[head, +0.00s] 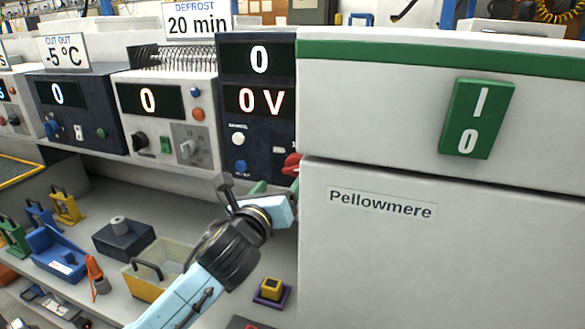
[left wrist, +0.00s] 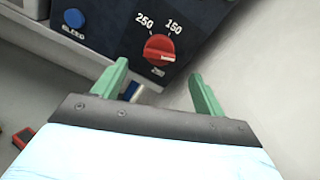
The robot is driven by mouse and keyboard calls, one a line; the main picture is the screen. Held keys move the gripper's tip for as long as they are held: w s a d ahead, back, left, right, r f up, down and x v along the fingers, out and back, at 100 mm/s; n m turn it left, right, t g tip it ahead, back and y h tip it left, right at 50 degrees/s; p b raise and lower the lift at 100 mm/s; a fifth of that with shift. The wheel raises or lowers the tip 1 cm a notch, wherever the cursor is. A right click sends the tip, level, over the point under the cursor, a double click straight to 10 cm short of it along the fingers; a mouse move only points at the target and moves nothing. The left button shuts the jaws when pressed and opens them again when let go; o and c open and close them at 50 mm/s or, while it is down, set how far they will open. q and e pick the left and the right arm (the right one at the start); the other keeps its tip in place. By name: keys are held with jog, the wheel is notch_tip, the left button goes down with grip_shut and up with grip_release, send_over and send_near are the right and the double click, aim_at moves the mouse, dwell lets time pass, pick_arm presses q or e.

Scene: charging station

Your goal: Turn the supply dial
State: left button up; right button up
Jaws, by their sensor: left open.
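The red dial (left wrist: 157,49) is on the dark blue panel in the left wrist view, with 250 at its upper left, 150 at its upper right and a label below that is hard to read. A pale mark on the knob points right. In the head view the dial (head: 291,164) shows at the panel's lower right, partly cut off by the white cabinet. My left gripper (head: 277,187) is just below it. In the left wrist view its green fingers (left wrist: 159,78) are apart and empty, one on each side below the dial, not touching it. My right gripper is not in view.
The large white cabinet (head: 390,260) stands close on the right. The panel's displays (head: 261,101) read 0 and 0 V. A blue BLEED button (left wrist: 74,18) is left of the dial. A bin (head: 165,262) and a yellow-purple block (head: 270,290) are on the lower shelf.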

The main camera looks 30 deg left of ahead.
aim_at(292, 169)
pick_arm(q)
jog(key=x, duration=0.8)
jog(key=shift+w, duration=0.4)
jog(key=shift+c, duration=0.3)
jog(key=c, duration=0.9)
jog(key=shift+p, duration=0.35)
